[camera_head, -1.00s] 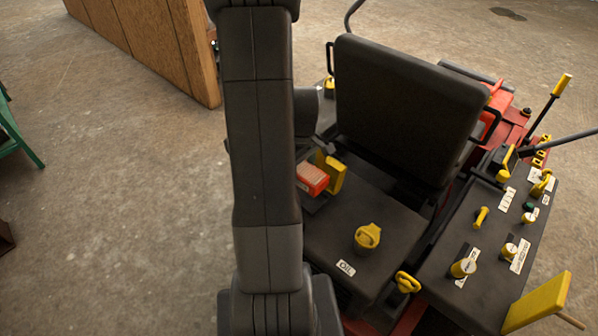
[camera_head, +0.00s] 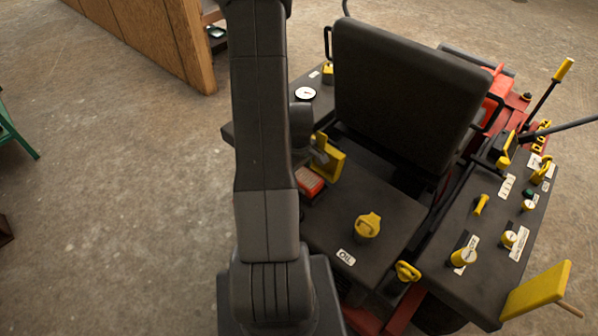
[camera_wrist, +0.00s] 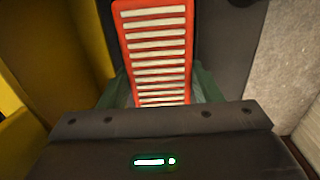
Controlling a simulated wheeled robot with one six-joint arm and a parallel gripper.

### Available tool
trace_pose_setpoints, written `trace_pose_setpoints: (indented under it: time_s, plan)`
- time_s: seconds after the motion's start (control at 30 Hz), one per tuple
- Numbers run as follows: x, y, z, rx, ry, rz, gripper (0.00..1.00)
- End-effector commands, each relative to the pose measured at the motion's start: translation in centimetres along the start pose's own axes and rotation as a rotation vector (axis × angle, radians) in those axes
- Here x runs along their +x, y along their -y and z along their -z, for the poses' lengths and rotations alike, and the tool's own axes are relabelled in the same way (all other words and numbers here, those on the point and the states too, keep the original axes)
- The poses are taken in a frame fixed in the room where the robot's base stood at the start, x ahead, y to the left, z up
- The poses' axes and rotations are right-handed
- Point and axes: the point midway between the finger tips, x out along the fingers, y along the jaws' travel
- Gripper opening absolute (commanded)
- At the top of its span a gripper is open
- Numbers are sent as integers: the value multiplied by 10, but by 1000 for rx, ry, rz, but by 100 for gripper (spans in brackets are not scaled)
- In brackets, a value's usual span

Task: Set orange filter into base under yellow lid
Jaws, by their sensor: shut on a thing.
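The orange filter (camera_head: 310,181) has pale ribs across its face and lies in or at the dark base beside the yellow lid (camera_head: 329,163). The lid stands open, upright, just behind and right of the filter. In the wrist view the filter (camera_wrist: 152,45) runs away from my gripper (camera_wrist: 160,88), with a green finger along each side; my gripper is shut on it. The yellow lid (camera_wrist: 78,45) rises at the left there. How deep the filter sits in the base is hard to tell. My arm hides the gripper and part of the filter in the head view.
A yellow oil cap (camera_head: 367,226) stands on the black deck in front. The black seat (camera_head: 402,100) is behind the lid. A console with yellow knobs and levers (camera_head: 480,205) is at right. Open concrete floor lies at left.

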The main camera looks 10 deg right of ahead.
Motion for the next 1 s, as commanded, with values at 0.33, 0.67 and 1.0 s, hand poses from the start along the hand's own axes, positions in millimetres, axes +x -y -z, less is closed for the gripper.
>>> trace_pose_setpoints:
  time_s: [0.33,0.67,1.0]
  plan:
    - [4,0,0,0,-1,-1,34]
    - [12,0,0,0,0,0,66]
    - [16,3,-2,2,5,6,67]
